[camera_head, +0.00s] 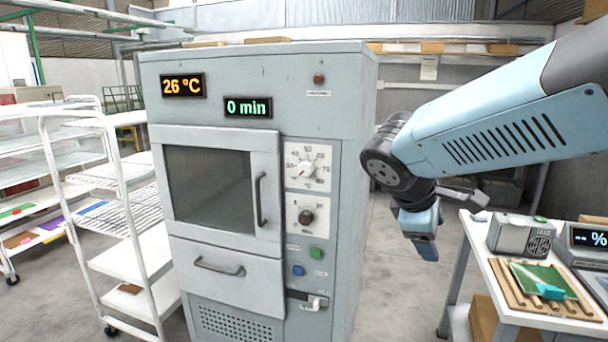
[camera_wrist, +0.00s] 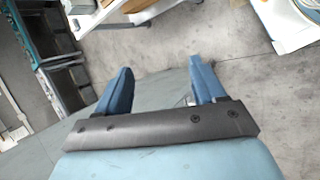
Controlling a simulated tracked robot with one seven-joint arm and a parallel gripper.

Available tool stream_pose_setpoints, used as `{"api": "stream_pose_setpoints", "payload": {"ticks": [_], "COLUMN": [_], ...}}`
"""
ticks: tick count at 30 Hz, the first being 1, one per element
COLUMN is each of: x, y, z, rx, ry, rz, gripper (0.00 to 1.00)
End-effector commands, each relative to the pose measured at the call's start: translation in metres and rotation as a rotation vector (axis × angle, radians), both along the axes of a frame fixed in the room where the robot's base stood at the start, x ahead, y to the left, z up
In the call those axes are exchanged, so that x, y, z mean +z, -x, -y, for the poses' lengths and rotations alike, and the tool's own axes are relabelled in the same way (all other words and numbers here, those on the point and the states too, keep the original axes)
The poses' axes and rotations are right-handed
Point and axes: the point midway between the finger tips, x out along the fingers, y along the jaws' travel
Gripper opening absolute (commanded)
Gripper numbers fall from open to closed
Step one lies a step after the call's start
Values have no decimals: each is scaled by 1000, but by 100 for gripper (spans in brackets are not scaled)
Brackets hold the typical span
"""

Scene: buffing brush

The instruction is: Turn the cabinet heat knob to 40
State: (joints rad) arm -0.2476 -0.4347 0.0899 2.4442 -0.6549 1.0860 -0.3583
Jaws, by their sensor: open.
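The grey cabinet (camera_head: 255,60) stands in the middle of the head view with its door shut. Its heat knob (camera_head: 306,170) is a white dial in the upper plate on the right of the front, with numbers around it. The white pointer is tilted, but I cannot read its exact setting. My gripper (camera_head: 425,247) hangs to the right of the cabinet, apart from the knob and pointing down.
A black knob (camera_head: 306,217), a green button (camera_head: 316,253) and a blue button (camera_head: 298,270) sit below the heat knob. The green display (camera_head: 248,107) reads 0 min. A white rack (camera_head: 135,255) stands left. A table (camera_head: 515,318) with devices stands right.

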Motion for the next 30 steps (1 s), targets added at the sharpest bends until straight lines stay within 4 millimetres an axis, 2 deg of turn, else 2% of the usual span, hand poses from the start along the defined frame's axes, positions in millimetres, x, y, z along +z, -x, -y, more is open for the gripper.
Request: {"api": "stream_pose_setpoints", "payload": {"ticks": [5, 8, 11, 15, 21, 24, 27, 30], "x": [5, 11, 16, 20, 19, 18, 17, 17], "y": [-47, -74, -101, -131, -150, -151, -153, -158], "z": [-24, -48, -82, -144, -226, -251, -263, -265], "rx": [347, 533, 712, 936, 1141, 1189, 1213, 1218], "ry": [376, 594, 814, 1120, 1457, 1552, 1602, 1616], "rz": [-147, -212, -261, -299, -294, -284, -277, -274], "gripper": [69, 69, 69, 69, 69, 69, 69, 69]}}
